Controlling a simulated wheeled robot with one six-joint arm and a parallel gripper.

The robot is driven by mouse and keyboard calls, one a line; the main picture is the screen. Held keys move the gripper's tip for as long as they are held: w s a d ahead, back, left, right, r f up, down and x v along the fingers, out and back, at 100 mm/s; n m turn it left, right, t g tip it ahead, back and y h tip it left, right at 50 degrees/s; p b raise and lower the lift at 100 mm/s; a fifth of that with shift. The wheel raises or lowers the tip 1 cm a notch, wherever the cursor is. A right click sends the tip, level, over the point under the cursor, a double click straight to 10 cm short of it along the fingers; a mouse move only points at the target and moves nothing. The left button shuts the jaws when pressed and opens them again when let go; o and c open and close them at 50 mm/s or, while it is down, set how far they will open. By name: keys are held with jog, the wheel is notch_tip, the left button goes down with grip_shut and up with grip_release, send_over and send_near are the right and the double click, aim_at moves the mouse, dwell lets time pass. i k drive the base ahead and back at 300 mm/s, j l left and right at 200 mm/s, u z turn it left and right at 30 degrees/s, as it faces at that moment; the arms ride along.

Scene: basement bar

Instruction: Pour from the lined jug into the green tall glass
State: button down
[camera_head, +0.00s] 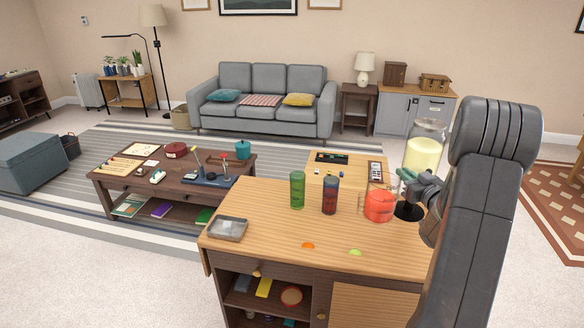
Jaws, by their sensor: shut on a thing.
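The green tall glass (297,190) stands upright on the wooden counter top (262,212). My gripper (408,182) is to its right, over the counter's right part. It is shut on a clear vessel with pale yellow liquid (424,152), which I take to be the lined jug. The vessel looks upright and raised above the counter, apart from the green glass. Its lower part and the grip are partly hidden by my gripper, and I cannot make out lines on it.
A grey tray (228,229) is at the left edge. Orange (308,245) and lime (355,252) pieces lie in front.

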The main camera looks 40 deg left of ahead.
aim_at(297, 191)
jog(key=i+j, duration=0.15)
jog(key=j, duration=0.2)
jog(key=i+j, duration=0.1)
jog(key=j, duration=0.25)
jog(key=i+j, duration=0.15)
jog(key=j, duration=0.15)
jog(key=i+j, duration=0.15)
jog(key=j, duration=0.2)
